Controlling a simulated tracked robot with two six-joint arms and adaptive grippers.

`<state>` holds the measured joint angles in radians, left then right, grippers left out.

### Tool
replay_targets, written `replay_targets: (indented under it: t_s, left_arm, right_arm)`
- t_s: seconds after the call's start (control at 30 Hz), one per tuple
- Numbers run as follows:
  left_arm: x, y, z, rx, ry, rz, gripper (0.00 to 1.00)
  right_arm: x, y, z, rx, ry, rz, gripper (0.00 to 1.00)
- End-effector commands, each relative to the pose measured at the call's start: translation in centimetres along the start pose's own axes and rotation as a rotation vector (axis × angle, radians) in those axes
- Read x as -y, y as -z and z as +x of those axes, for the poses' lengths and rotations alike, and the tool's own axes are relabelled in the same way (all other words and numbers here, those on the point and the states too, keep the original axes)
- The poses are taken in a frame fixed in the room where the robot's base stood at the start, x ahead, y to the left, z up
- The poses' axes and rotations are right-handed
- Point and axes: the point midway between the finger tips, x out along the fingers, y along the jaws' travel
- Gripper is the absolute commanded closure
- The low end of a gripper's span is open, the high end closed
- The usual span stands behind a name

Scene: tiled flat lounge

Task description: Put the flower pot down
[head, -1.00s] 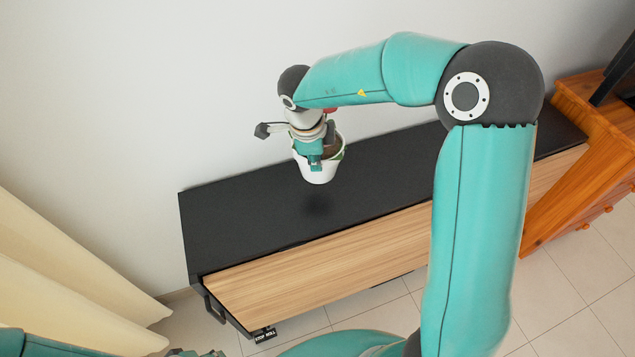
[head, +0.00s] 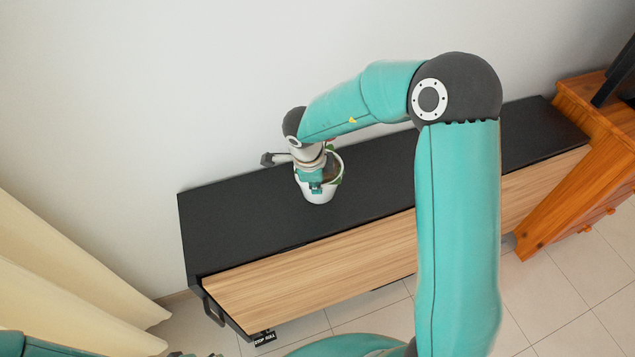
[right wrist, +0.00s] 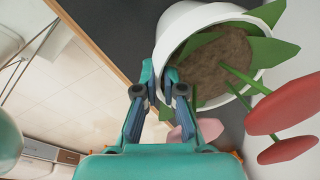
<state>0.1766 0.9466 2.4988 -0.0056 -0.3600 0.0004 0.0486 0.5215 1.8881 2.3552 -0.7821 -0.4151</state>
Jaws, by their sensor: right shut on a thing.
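The flower pot (head: 319,195) is white, with brown soil and green leaves. In the head view it is upright at the black top of the long cabinet (head: 240,220), and no gap shows under it. My right gripper (head: 316,186) is shut on the pot's wall at the rim. In the right wrist view the fingers (right wrist: 160,78) pinch the rim of the pot (right wrist: 178,28), and soil, leaves and red flat flower shapes show beside them. My left gripper is not clearly in view; only teal arm parts show at the lower left.
The cabinet top is bare to the left of the pot. An orange wooden cabinet (head: 570,170) stands at the right. A white wall is behind, a cream curtain (head: 70,270) hangs at the left, and the floor is tiled.

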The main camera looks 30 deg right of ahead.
Motion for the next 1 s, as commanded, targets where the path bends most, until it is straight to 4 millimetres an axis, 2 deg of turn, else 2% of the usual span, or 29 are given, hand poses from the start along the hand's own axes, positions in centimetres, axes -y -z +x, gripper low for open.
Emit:
replay_targets:
  t_s: [0.07,0.1,0.2,0.23,0.53,0.67,0.77,1.0]
  left_arm:
    - [0.0,0.0,-0.1,0.000,0.000,0.000,0.60]
    - [0.0,0.0,0.0,0.000,0.000,0.000,0.60]
    - [0.0,0.0,0.0,0.000,0.000,0.000,0.60]
    - [0.0,0.0,0.0,0.000,0.000,0.000,0.60]
    - [0.0,0.0,0.0,0.000,0.000,0.000,0.60]
    - [-0.1,0.0,-0.1,0.000,0.000,0.000,0.60]
    - [-0.1,0.0,-0.3,0.000,0.000,0.000,0.60]
    - [-0.3,0.0,-0.8,0.000,0.000,0.000,0.60]
  right_arm:
    - [0.1,0.0,0.0,0.001,0.002,0.000,1.00]
    - [0.0,0.0,0.1,0.000,0.000,0.000,0.86]
    - [0.0,0.0,0.1,0.000,0.000,0.000,0.69]
    - [0.0,0.0,0.1,0.000,0.000,0.000,0.67]
    - [0.0,0.0,0.0,0.000,0.000,0.000,0.67]
    - [0.1,0.0,-0.9,0.000,0.002,0.001,0.67]
    - [0.1,0.0,-2.2,0.001,0.003,0.002,0.67]
    - [0.1,0.0,-7.1,0.003,0.005,0.001,0.67]
